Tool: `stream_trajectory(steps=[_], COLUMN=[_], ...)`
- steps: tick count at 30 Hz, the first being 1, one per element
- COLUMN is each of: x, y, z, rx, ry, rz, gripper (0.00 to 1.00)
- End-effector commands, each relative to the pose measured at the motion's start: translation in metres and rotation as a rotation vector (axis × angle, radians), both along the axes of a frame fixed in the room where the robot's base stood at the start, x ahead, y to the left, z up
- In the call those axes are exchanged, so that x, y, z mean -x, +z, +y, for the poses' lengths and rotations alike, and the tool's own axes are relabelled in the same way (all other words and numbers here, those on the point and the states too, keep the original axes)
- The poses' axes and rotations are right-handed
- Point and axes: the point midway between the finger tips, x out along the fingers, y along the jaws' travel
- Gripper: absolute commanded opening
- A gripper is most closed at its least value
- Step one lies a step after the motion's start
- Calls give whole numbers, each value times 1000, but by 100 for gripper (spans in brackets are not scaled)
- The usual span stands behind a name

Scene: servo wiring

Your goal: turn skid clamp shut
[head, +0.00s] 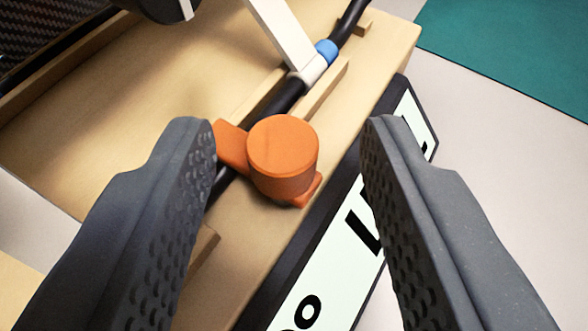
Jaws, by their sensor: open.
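The orange skid clamp (283,158) sits on the wooden skid (130,110), with a round knob on top and a flat orange tab reaching to the upper left. A black cable (289,95) runs diagonally under or beside the clamp; the exact contact is hidden. My gripper (290,130) is open, with one dark ridged finger on each side of the clamp. The left finger is close to the orange tab, and I cannot tell whether they touch. The right finger stands clear of the knob.
A white bar (280,35) slopes down to the cable near a blue band (327,50). Wooden rails flank the cable. A black-framed label (330,255) with lettering lines the skid's right side. Pale floor and a green area (520,50) lie to the right.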

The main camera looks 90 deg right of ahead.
Motion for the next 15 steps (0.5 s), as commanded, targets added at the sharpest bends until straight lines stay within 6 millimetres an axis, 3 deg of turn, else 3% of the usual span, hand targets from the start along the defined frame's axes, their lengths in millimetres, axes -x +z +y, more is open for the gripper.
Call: stream_trajectory(steps=[7, 15], x=[-1, 1], y=[5, 20], z=[14, 45], rx=[-1, 1], ry=[1, -7], rz=[-1, 1], gripper=[41, 41])
